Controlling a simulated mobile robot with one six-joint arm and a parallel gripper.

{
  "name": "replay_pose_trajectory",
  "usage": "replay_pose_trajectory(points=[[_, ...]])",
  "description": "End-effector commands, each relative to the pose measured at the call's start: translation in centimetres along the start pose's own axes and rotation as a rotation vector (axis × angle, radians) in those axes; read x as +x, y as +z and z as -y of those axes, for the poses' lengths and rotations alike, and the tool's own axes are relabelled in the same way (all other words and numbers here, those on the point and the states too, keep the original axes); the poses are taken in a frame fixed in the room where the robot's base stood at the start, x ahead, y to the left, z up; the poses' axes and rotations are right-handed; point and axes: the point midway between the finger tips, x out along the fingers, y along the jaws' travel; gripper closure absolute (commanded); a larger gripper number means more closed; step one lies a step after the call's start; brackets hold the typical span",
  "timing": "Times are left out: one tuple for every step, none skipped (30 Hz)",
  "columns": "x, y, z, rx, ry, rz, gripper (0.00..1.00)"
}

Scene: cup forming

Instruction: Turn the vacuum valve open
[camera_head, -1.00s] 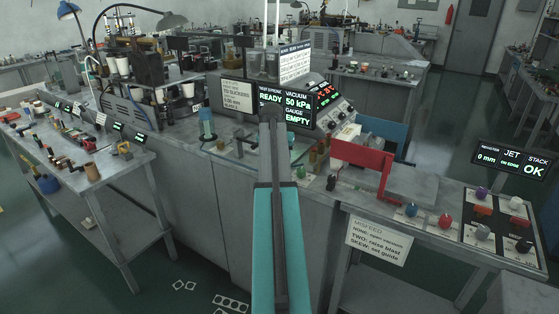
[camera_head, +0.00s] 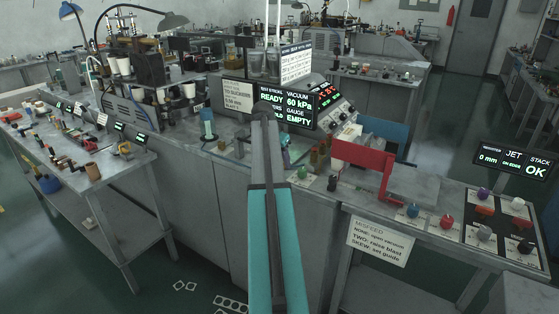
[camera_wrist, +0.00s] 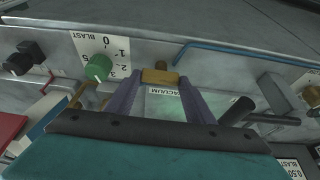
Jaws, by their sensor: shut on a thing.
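In the head view my arm hides most of the gripper and the valve. The dark display (camera_head: 299,105) behind my arm reads READY, VACUUM 60 kPa and EMPTY.
A green BLAST knob (camera_wrist: 99,67) with a numbered dial sits left of the valve in the wrist view, with a black knob (camera_wrist: 25,57) beyond it. A blue rod (camera_wrist: 230,50) runs along behind. A red bracket (camera_head: 362,160) stands right of my arm.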

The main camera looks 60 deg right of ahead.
Motion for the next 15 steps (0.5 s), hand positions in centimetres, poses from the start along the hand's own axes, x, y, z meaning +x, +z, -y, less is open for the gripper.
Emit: replay_pose_trajectory(points=[[-0.04,-0.06,-0.01,0.003,0.000,-0.001,0.74],[-0.03,-0.05,-0.02,0.003,0.000,-0.001,0.74],[-0.03,-0.05,-0.01,0.003,0.000,-0.001,0.50],[-0.03,-0.05,-0.01,0.003,0.000,-0.001,0.45],[-0.03,-0.05,-0.01,0.002,0.000,-0.001,0.40],[-0.02,-0.04,-0.02,0.002,0.000,-0.001,0.33],[-0.02,-0.04,-0.02,0.002,0.000,-0.001,0.33],[-0.02,-0.03,-0.01,0.002,0.000,-0.001,0.33],[-0.02,-0.02,-0.02,0.001,0.000,0.000,0.33],[-0.01,-0.02,-0.01,0.001,0.000,0.000,0.33],[-0.01,-0.01,-0.01,0.001,0.000,0.000,0.33],[-0.01,-0.01,-0.01,0.001,0.000,0.000,0.33],[0.00,-0.01,-0.01,0.000,0.000,0.000,0.33],[0.00,-0.01,-0.01,0.000,0.000,0.000,0.33],[-0.02,0.00,-0.01,0.000,0.000,0.000,0.33]])
